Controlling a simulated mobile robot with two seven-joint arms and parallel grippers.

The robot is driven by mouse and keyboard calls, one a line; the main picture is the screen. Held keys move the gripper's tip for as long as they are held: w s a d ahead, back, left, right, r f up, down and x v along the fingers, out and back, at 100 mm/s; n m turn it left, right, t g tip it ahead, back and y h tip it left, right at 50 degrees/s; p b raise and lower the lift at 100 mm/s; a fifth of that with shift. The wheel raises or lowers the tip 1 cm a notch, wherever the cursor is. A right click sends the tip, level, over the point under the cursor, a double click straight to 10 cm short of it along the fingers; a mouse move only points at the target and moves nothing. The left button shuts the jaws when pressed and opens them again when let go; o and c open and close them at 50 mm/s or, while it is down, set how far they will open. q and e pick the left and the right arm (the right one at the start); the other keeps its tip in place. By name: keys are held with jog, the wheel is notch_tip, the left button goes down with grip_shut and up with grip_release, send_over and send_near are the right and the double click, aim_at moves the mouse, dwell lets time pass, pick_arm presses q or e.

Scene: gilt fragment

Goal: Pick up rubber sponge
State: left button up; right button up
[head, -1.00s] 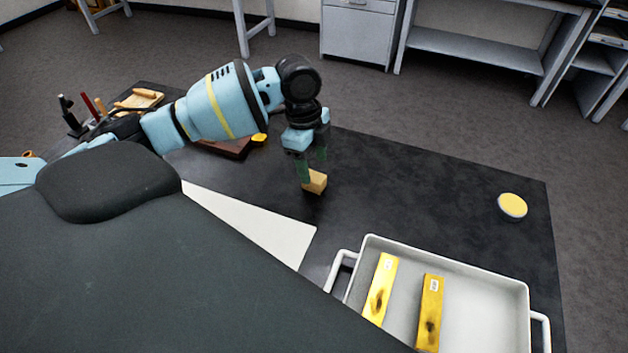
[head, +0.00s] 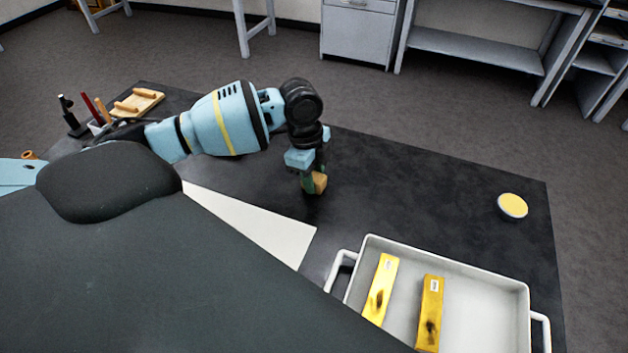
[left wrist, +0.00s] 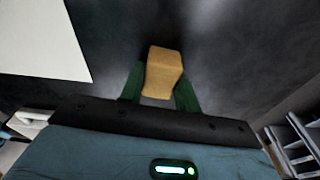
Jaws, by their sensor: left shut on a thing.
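The rubber sponge (head: 319,182) is a small tan-yellow block on the black table or just above it; I cannot tell which. My left gripper (head: 313,180) points down at it, with its green fingers shut on the block's two sides. In the left wrist view, the sponge (left wrist: 163,72) sits between the two green fingers of the left gripper (left wrist: 160,90). The fingers hide part of the sponge in the head view. My right gripper is not in view.
A white tray (head: 483,300) with two gilt strips stands at the front right. A yellow-topped round dish (head: 512,206) is at the right. A white sheet (head: 250,226) lies left of the sponge. A wooden rack (head: 138,102) and tools stand back left. The table's middle is clear.

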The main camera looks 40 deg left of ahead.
aim_at(316, 177)
pick_arm(q)
jog(key=shift+r, duration=0.1)
jog(key=shift+r, duration=0.45)
notch_tip(316, 177, up, 2)
jog(key=shift+r, duration=0.15)
jog(key=s, duration=0.5)
jog(key=s+r, duration=0.1)
jog(key=s, duration=0.4)
jog(key=s+p, duration=0.1)
jog(key=s, duration=0.5)
jog(key=shift+d+r, duration=0.3)
jog(key=shift+d, duration=0.1)
jog(key=shift+o, duration=1.3)
jog(key=shift+c, duration=1)
